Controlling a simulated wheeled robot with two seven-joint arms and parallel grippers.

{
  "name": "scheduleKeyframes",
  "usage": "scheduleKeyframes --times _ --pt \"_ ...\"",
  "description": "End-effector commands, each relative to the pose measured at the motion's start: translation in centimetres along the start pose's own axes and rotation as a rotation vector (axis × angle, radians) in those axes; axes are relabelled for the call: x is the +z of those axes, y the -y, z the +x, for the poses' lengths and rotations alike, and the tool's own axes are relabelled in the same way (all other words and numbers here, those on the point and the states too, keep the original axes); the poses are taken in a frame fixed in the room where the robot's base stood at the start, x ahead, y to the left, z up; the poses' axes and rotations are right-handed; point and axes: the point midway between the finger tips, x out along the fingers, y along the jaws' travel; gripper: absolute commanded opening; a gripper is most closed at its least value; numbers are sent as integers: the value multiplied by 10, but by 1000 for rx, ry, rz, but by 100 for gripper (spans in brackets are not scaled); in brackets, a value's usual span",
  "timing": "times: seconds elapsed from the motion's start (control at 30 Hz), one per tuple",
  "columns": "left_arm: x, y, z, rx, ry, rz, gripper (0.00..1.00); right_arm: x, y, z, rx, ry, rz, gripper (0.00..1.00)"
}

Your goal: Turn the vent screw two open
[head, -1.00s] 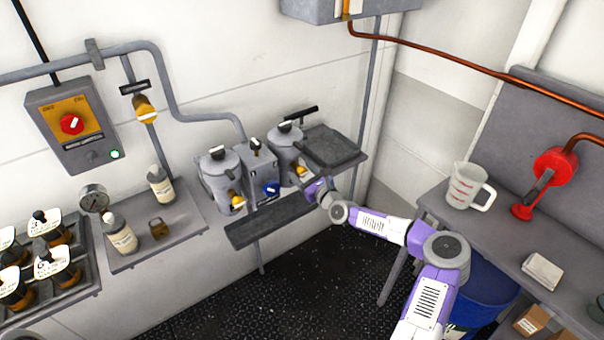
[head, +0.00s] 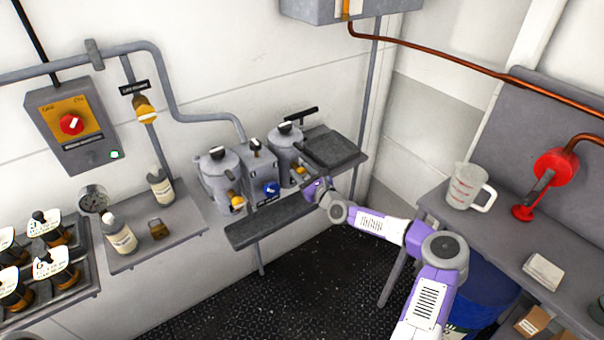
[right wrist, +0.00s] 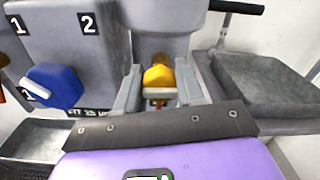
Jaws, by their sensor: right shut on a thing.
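A filter unit stands at the wall with two grey canisters, left (head: 217,172) and right (head: 284,160). A block (head: 259,168) between them has a blue knob (head: 271,188). In the right wrist view the block (right wrist: 62,45) carries the numbers 1 and 2, with 2 nearer the right canister. A yellow knob (right wrist: 158,77) sits low on that right canister. My right gripper (right wrist: 159,90) is shut on this yellow knob, one grey finger on each side. In the head view my right gripper (head: 311,186) reaches it from the right. My left gripper is out of view.
A grey shelf (head: 270,222) lies below the canisters, and a dark tray (head: 331,147) is to their right. At left are a red switch box (head: 75,128), bottles and a padlock (head: 158,229). At right is a bench with a jug (head: 466,187).

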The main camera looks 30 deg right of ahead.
Motion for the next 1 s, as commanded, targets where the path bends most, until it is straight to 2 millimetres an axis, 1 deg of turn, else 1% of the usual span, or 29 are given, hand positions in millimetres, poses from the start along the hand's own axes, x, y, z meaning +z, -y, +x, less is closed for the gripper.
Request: scheduleKeyframes --times 0.27,0.6,1.0 --pt "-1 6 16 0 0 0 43 -2 -1 0 0 2 -156 7" --pt "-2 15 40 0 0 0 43 -3 -1 0 0 1 -470 7" --pt "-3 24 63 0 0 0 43 -2 -2 0 0 1 -850 7"
